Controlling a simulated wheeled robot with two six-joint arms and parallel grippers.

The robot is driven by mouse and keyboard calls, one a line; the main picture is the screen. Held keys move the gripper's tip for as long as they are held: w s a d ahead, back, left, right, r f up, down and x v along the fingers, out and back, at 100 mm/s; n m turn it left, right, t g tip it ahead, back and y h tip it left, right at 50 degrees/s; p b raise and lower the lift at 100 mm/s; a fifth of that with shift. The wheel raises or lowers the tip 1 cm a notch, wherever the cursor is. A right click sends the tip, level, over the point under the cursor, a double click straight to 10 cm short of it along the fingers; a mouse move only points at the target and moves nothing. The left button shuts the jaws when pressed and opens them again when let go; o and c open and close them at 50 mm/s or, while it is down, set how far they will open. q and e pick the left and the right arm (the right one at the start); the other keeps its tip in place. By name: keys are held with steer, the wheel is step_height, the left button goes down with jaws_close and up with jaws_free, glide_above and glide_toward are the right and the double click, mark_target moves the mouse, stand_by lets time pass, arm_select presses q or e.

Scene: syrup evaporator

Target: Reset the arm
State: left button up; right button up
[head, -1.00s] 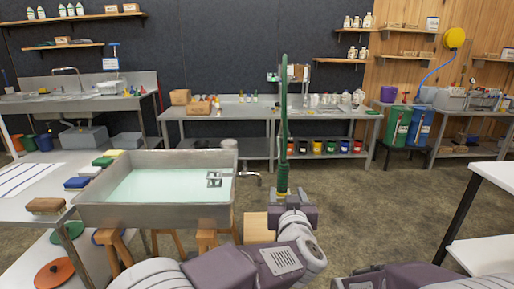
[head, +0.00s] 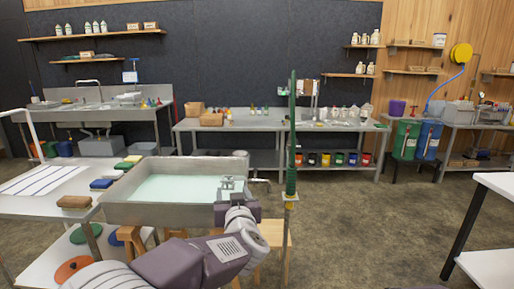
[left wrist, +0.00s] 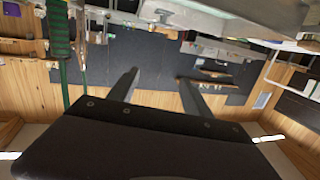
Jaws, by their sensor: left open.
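My left arm reaches in from the bottom of the head view. Its gripper (head: 236,198) is in front of the right end of a steel tank of pale liquid (head: 150,208). Its fingers are hard to make out there. In the left wrist view the two fingers of this gripper (left wrist: 159,82) are spread apart, with nothing between them. My right gripper is out of the head view.
A green hose on an upright post (head: 291,150) stands just right of my left gripper; the hose also shows in the left wrist view (left wrist: 58,30). A side table (head: 40,205) with brushes is at left. A white table (head: 495,183) is at right. Open floor lies between.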

arm_select(q)
steer(key=s+a+f+m+g+h, duration=0.2)
steer(key=s+a+f+g, duration=0.3)
steer(key=a+f, duration=0.7)
steer(key=s+f+g+h, duration=0.1)
steer(key=s+f+g, duration=0.2)
steer(key=s+f, duration=0.45)
steer(key=s+f+g, duration=0.4)
steer(key=s, duration=0.6)
steer(key=s+f+g+h, duration=0.1)
steer(key=s+f+g, duration=0.2)
steer(key=s+f, duration=0.35)
step_height(320, 180, up, 22)
steer(key=s+d+p, duration=0.1)
steer(key=p, duration=1.9)
steer(key=shift+p, duration=0.4)
steer(key=shift+s, duration=0.1)
